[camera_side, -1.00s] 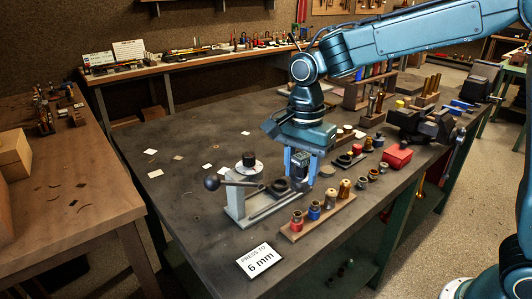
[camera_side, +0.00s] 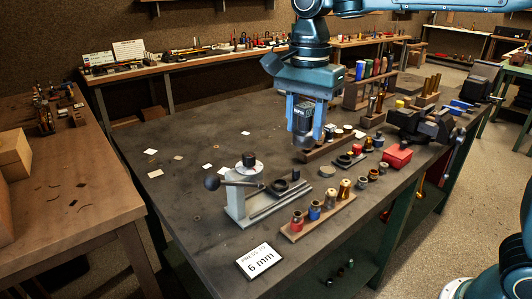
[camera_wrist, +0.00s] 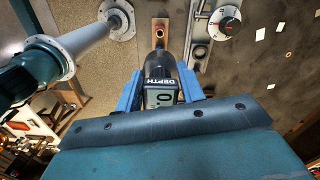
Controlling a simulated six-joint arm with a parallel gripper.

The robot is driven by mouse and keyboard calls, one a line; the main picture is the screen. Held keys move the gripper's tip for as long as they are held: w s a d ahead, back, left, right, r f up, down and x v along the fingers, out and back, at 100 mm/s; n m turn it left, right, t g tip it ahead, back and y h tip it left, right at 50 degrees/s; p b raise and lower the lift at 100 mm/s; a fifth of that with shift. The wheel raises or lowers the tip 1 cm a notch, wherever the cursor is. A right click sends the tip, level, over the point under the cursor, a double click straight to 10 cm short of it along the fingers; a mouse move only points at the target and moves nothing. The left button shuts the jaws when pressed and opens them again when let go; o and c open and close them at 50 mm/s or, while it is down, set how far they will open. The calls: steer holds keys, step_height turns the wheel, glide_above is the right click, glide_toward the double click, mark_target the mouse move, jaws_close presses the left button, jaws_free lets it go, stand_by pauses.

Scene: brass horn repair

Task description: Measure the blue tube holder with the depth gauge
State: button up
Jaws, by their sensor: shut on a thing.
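The blue tube holder (camera_side: 314,211) stands upright in a wooden rack (camera_side: 322,221) at the front of the bench, beside a red holder (camera_side: 297,219) and brass-coloured ones. My gripper (camera_side: 304,134) is shut on the depth gauge (camera_side: 302,119), a dark body with a display, held upright above the bench and behind the press. In the wrist view the gauge (camera_wrist: 160,88) sits between my blue fingers, its DEPTH label upside down and its display partly readable. Its far end points toward a rack with a reddish ring; the blue holder cannot be made out there.
A grey lever press (camera_side: 238,196) with a black knob stands left of the rack. A sign (camera_side: 259,261) reads "PRESS TO 6 mm". A red box (camera_side: 396,158), small parts and a vise (camera_side: 425,125) lie to the right.

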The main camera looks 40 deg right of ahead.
stand_by(0.3)
glide_above(315, 203)
step_height(315, 203, down, 12)
steer(key=shift+r, duration=0.15)
steer(key=shift+f, duration=0.2)
steer(key=shift+f, duration=2.15)
steer(key=shift+f, duration=1.9)
stand_by(0.6)
steer(key=o, duration=1.3)
steer(key=shift+o, duration=0.4)
